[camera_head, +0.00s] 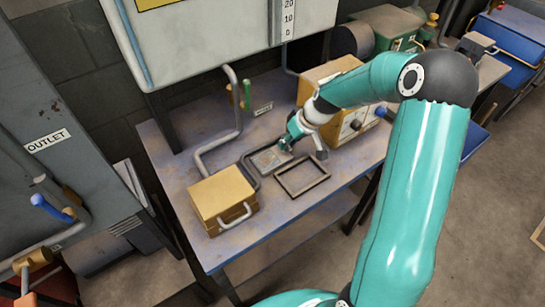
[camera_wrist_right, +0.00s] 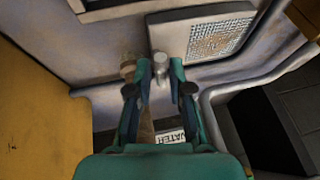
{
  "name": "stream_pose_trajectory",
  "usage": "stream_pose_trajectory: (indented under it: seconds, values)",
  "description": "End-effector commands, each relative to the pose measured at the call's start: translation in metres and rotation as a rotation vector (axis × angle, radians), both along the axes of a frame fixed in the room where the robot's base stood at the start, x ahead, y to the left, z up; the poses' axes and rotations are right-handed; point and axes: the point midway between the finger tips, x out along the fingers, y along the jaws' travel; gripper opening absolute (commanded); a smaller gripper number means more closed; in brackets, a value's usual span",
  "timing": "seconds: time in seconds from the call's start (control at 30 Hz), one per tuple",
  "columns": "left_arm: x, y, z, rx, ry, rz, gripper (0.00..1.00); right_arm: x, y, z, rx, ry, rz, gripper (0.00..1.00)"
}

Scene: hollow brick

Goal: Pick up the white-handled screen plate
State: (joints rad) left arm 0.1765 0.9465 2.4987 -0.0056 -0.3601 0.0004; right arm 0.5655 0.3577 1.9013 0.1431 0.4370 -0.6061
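The screen plate (camera_head: 268,160) is a pale-framed grey mesh plate on the table, within a dark pipe-like surround in the head view. In the wrist view its mesh and thick pale edge (camera_wrist_right: 210,38) show at the upper right. Its short white handle (camera_wrist_right: 160,66) stands between the fingertips of my right gripper (camera_wrist_right: 161,72), which look closed against it. In the head view my right gripper (camera_head: 287,143) reaches down at the plate's far right corner and hides part of it. The plate appears low at the table. My left gripper is out of view.
An empty dark frame (camera_head: 302,178) lies beside the plate. A yellow box with a grey handle (camera_head: 222,198) stands at the front left. A bent grey pipe (camera_head: 236,115) rises behind. The table's front edge is fairly clear.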

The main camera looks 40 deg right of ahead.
Motion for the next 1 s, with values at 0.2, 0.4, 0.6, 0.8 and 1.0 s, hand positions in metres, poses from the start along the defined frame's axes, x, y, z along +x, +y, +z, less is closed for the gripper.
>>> stream_pose_trajectory:
  seconds: [0.2,0.4,0.6,0.8,1.0]
  values:
    - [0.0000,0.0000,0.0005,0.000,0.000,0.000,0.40,0.0025,0.0008,-0.0046,-0.001,-0.001,0.000,0.20]
    - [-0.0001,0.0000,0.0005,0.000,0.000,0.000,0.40,0.0025,0.0008,-0.0043,-0.001,-0.001,0.000,0.00]
    - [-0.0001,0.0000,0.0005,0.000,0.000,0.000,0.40,0.0024,0.0008,-0.0043,-0.001,-0.001,0.000,0.00]
    - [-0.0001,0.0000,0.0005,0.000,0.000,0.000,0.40,0.0023,0.0008,-0.0040,-0.001,-0.001,-0.001,0.00]
    - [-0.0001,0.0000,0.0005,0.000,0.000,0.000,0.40,0.0025,0.0006,-0.0017,-0.001,-0.002,-0.001,0.00]
